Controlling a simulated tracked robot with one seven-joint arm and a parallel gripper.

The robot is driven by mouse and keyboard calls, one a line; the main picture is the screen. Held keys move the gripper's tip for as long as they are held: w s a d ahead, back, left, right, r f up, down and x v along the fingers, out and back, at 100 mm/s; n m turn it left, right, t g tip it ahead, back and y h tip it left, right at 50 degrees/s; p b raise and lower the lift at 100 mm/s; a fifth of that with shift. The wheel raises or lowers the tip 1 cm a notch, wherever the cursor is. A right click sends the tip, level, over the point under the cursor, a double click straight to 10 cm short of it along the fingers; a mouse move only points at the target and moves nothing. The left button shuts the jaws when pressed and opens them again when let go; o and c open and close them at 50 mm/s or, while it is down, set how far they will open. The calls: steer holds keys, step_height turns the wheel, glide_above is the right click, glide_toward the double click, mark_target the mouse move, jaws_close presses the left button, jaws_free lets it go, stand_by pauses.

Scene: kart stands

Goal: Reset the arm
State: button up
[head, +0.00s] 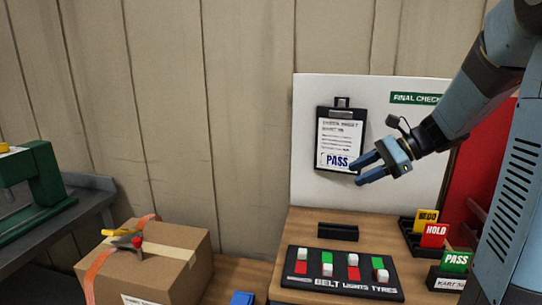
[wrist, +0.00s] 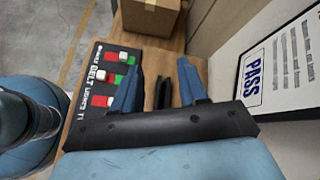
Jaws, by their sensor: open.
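My gripper (head: 367,168) is open and empty in the head view, held in the air in front of the white board, just below and right of the clipboard. My arm comes in from the upper right. In the wrist view, my gripper's two blue fingers (wrist: 158,82) stand apart with nothing held between them. The bench top and the switch panel (wrist: 105,75) show below them.
The clipboard (head: 340,135) with a PASS mark hangs on the white board (head: 305,110). Below are the switch panel (head: 335,287), a black holder (head: 338,232) and REDO, HOLD and PASS cards (head: 455,261). A cardboard box (head: 165,262) stands left. Open air lies left of my gripper.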

steer(key=s+r+n+t+h, duration=0.1)
steer(key=s+n+t+h, duration=0.2)
steer(key=s+n+h, duration=0.8)
steer(key=shift+s+d+r+n, duration=0.3)
steer(key=shift+s+n, duration=2)
steer(key=shift+s, duration=2.2)
